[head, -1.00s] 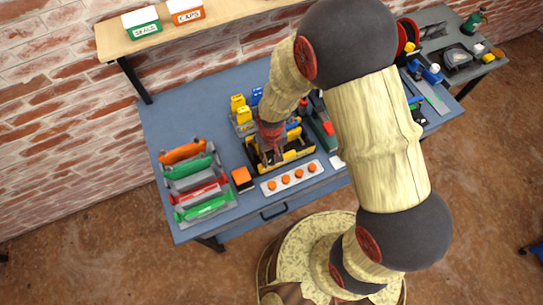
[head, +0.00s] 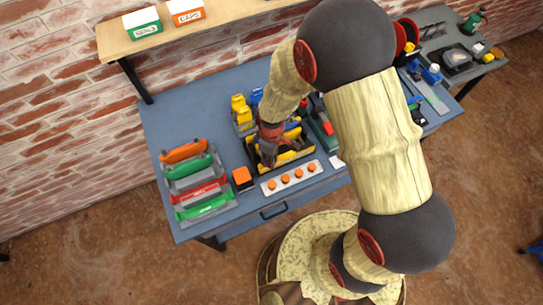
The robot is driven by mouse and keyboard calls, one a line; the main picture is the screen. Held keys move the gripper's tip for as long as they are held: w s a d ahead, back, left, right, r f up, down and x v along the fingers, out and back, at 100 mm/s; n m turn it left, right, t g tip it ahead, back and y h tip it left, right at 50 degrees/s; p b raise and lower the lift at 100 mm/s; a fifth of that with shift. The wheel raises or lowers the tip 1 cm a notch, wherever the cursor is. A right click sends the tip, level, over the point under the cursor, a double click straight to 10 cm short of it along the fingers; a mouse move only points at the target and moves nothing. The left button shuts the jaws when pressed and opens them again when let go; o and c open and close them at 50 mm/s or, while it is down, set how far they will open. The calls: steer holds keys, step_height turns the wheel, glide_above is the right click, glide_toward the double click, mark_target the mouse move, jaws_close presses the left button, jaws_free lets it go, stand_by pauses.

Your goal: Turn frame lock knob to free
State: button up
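My gripper (head: 268,158) is small in the head view and points down at the black and yellow frame (head: 303,148) on the blue workbench. Its fingers are over the left part of that frame. I cannot tell whether they are open, shut or touching anything. I cannot make out a lock knob; the gripper and arm cover part of the frame. A pale strip with several orange round knobs (head: 285,179) lies in front of the frame, apart from the gripper.
A rack of orange, grey, red and green handled tools (head: 203,208) stands left on the workbench (head: 190,112). A wooden shelf (head: 225,22) holds labelled boxes. The bench's back left is clear.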

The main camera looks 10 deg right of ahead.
steer(key=shift+n, duration=0.5)
steer(key=o, duration=1.2)
steer(key=shift+c, duration=0.2)
steer(key=shift+r, duration=0.1)
step_height(320, 180, up, 12)
stand_by(0.4)
